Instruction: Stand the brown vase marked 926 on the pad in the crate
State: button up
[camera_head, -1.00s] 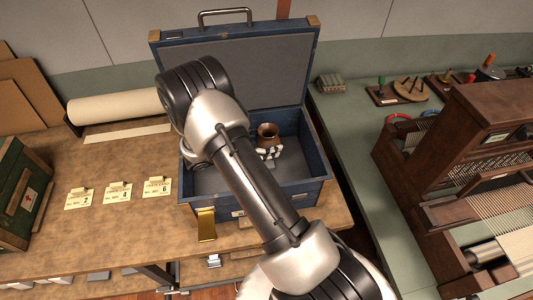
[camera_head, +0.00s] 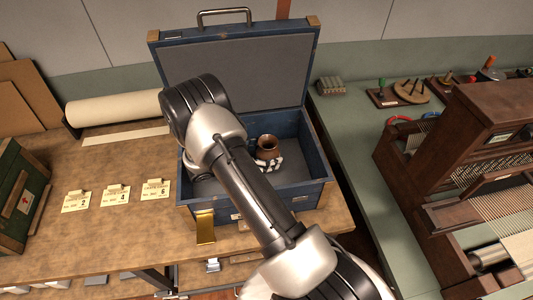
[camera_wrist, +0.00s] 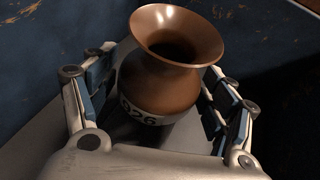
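The brown vase (camera_head: 268,146) stands roughly upright low inside the blue crate (camera_head: 311,190), towards its right half. In the wrist view the vase (camera_wrist: 160,84) shows its flared rim, dark mouth and a pale band reading 926. My gripper (camera_wrist: 160,72) has a finger on each side of the vase body, with narrow gaps between pads and vase. In the head view my gripper's pale fingers (camera_head: 269,163) show around the vase's lower part. A light grey surface (camera_wrist: 52,135) lies below the vase. The vase's base is hidden, so its contact with the pad cannot be seen.
The crate's padded lid (camera_head: 250,75) stands open behind. My arm crosses the crate's left and front. A brass latch (camera_head: 204,226) hangs on the front wall. Numbered cards (camera_head: 116,194) and a paper roll (camera_head: 115,107) lie left. A wooden loom (camera_head: 470,140) stands right.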

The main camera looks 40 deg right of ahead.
jog(key=shift+o, duration=0.5)
jog(key=shift+a+r, duration=0.15)
jog(key=shift+r, duration=0.1)
jog(key=s+p+v, duration=0.1)
jog(key=p+v, duration=0.2)
jog(key=v, duration=0.8)
jog(key=s+a+r+m+y, duration=0.2)
jog(key=s+r+m+y, duration=0.15)
jog(key=r, duration=0.55)
jog(key=s+a+r+m+y, duration=0.1)
jog(key=s+r+m+y, duration=0.3)
jog(key=r, duration=0.5)
jog(key=s+a+r+m+t+y, duration=0.2)
jog(key=s+a+r+m+y, duration=0.1)
jog(key=s, duration=0.5)
jog(key=s+a+r+m+t+y, duration=0.3)
jog(key=s+a+r+m, duration=0.3)
jog(key=s, duration=0.2)
jog(key=shift+a+r+m+t, duration=0.3)
jog(key=shift+r+m, duration=0.05)
jog(key=shift+r, duration=0.05)
jog(key=shift+c, duration=0.5)
